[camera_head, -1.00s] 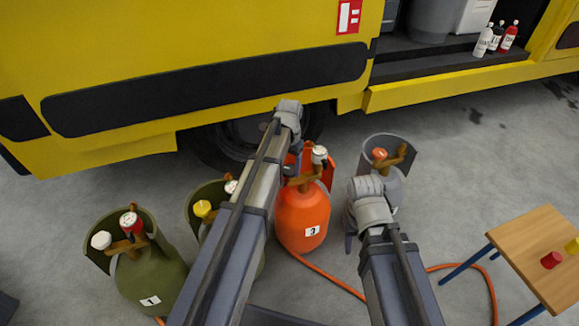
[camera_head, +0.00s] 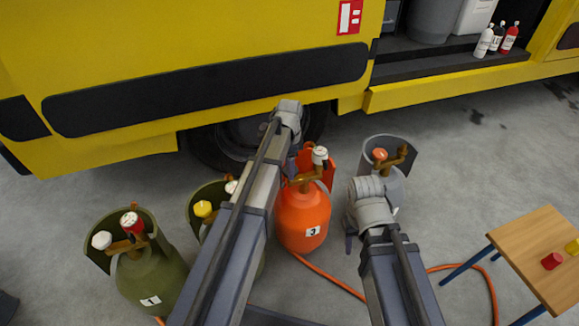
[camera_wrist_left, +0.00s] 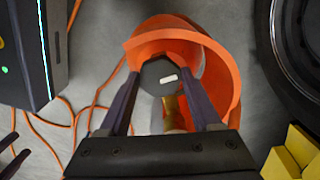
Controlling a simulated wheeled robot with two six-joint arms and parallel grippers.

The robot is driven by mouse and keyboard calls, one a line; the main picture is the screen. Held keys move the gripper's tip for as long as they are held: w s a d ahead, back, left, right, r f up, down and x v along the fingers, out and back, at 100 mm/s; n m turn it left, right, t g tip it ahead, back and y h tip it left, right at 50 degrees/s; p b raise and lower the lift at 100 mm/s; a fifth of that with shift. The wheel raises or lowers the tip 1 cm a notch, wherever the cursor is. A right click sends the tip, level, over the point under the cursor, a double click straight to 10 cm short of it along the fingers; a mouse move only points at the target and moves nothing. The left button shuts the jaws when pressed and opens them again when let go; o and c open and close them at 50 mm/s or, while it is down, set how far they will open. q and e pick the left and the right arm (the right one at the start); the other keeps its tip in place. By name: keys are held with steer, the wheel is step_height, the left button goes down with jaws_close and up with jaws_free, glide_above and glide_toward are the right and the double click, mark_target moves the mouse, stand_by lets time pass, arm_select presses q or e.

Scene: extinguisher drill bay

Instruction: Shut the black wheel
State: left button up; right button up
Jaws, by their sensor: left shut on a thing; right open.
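The black wheel (camera_wrist_left: 158,76), dark with a white mark, sits inside the orange collar (camera_wrist_left: 222,70) in the left wrist view. My left gripper (camera_wrist_left: 157,72) is shut on it, a finger on either side. In the head view, the orange cylinder (camera_head: 303,215) labelled 3 stands upright below my left gripper (camera_head: 300,160); my arm hides its wheel there. My right gripper (camera_head: 350,240) hangs in front of the grey cylinder (camera_head: 395,190), apparently not touching it. Its fingers are mostly hidden behind my wrist.
A green cylinder (camera_head: 152,272) labelled 1 stands at left, with another green cylinder (camera_head: 207,190) partly behind my left arm. The yellow truck (camera_head: 200,85) is behind. An orange hose (camera_head: 330,277) runs over the floor. A wooden table (camera_head: 535,250) stands at right.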

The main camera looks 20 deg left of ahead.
arm_select(q)
steer(key=shift+m, duration=0.7)
steer(key=o, duration=1.4)
step_height(320, 180, up, 8)
steer(key=p, duration=0.8)
steer(key=shift+f, duration=0.1)
